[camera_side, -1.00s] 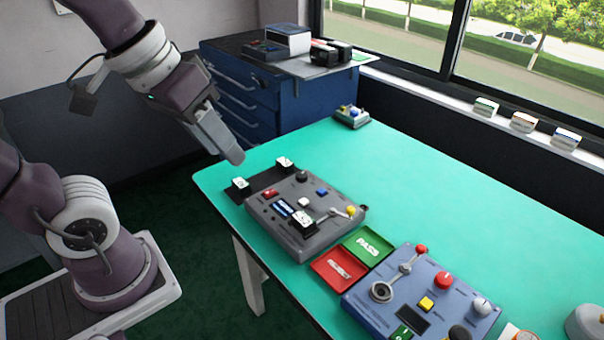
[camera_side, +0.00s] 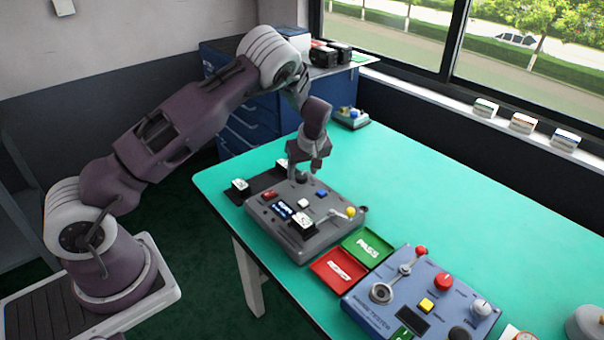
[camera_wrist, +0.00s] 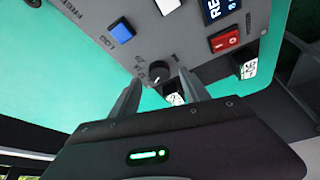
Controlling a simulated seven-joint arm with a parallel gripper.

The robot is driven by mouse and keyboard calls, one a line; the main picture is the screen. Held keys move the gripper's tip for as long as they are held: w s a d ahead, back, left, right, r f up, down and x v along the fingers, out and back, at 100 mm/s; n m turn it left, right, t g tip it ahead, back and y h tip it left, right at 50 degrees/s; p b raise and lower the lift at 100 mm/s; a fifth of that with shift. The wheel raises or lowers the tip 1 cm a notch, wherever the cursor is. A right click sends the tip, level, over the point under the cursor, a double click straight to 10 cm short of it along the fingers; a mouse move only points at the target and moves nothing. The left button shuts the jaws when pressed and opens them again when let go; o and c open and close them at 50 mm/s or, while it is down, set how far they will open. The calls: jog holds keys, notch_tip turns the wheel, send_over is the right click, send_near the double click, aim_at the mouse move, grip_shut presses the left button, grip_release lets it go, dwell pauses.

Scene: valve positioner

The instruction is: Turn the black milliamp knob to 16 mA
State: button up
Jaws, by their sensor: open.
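The black milliamp knob (camera_wrist: 160,72) sits on the grey control box (camera_side: 280,232), near the edge with printed markings around it. A pale mark shows on the knob, but I cannot read which value it points to. In the wrist view, my gripper (camera_wrist: 159,77) is open, with one finger on each side of the knob in the picture. I cannot tell whether the fingers touch it. In the side view, my gripper (camera_side: 308,170) points down over the back of the box and partly hides the knob.
The box carries a red switch (camera_wrist: 224,40), blue button (camera_wrist: 121,32), white button (camera_wrist: 168,5), lit display (camera_wrist: 221,8) and a yellow-tipped lever (camera_side: 350,211). Red (camera_side: 336,267) and green (camera_side: 368,246) trays and a blue panel (camera_side: 370,312) lie in front.

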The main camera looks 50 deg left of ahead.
jog(key=shift+x, duration=1)
jog(key=shift+c, duration=0.2)
grip_shut()
jog(key=shift+m, duration=0.4)
jog(key=m+t+h, duration=0.1)
jog(key=m+t, duration=0.1)
jog(key=m, duration=0.2)
jog(key=shift+a+m, duration=0.1)
jog(key=shift+m, duration=0.3)
jog(key=m+h, duration=0.1)
jog(key=m, duration=0.2)
jog(key=m+t+h, duration=0.1)
jog(key=m, duration=0.2)
jog(key=shift+a, duration=0.1)
jog(key=shift+h, duration=0.3)
